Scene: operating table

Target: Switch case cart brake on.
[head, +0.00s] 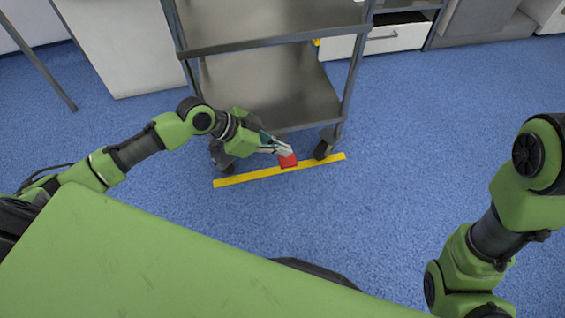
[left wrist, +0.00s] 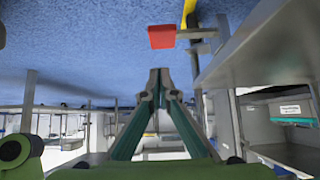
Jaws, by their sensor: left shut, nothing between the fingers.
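The case cart (head: 270,95) is a grey metal cart with shelves and black casters, standing on the blue floor. A red brake pedal (head: 288,160) sits low at its front edge, over the yellow floor line. The red pedal also shows at the top of the left wrist view (left wrist: 162,37), on a short grey bar. My left gripper (head: 284,150) is shut and empty beside the red pedal in the head view. In the left wrist view its fingertips (left wrist: 160,72) meet, with a gap in the picture between them and the pedal; contact cannot be told. My right gripper is out of view.
A yellow floor line (head: 240,177) runs along the cart's front. Black casters (head: 325,148) stand at the cart's corners. White cabinets (head: 385,38) stand behind. The blue floor right of the cart is clear.

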